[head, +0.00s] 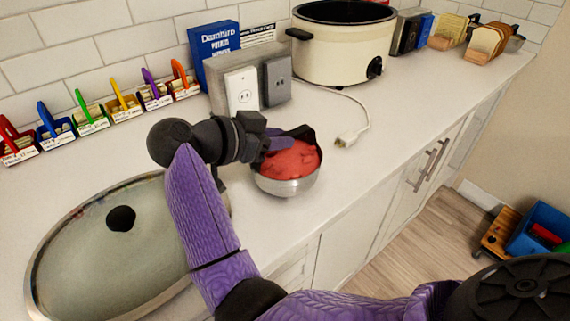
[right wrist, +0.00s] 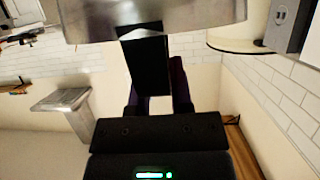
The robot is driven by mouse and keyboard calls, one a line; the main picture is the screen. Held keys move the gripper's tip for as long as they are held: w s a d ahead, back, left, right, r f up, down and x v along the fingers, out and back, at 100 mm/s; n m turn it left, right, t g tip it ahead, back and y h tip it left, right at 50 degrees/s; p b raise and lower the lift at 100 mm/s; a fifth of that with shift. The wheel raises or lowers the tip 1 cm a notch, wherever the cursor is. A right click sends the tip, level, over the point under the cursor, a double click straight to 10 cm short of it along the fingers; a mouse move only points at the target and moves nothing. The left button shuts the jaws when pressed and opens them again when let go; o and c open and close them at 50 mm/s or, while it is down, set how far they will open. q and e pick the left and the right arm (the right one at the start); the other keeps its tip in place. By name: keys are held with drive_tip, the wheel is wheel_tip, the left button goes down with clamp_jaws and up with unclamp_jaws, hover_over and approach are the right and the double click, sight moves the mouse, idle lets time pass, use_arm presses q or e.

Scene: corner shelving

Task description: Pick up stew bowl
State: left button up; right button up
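The stew bowl (head: 287,185) is a round metal bowl filled with red stew. It stands upright on the white counter in the middle of the head view. In the right wrist view its shiny wall (right wrist: 205,14) crosses the top. My right gripper (head: 290,139) reaches in from the left, its fingers at the bowl's far left rim and overlapping it. My left gripper is not in view.
A grey outlet box (head: 243,88) and a cream slow cooker (head: 345,50) stand behind the bowl. A white plug (head: 347,140) lies to its right. A large oval glass lid (head: 110,255) lies at left. The counter's front edge is close to the bowl.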

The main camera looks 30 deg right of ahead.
clamp_jaws()
idle(1.0)
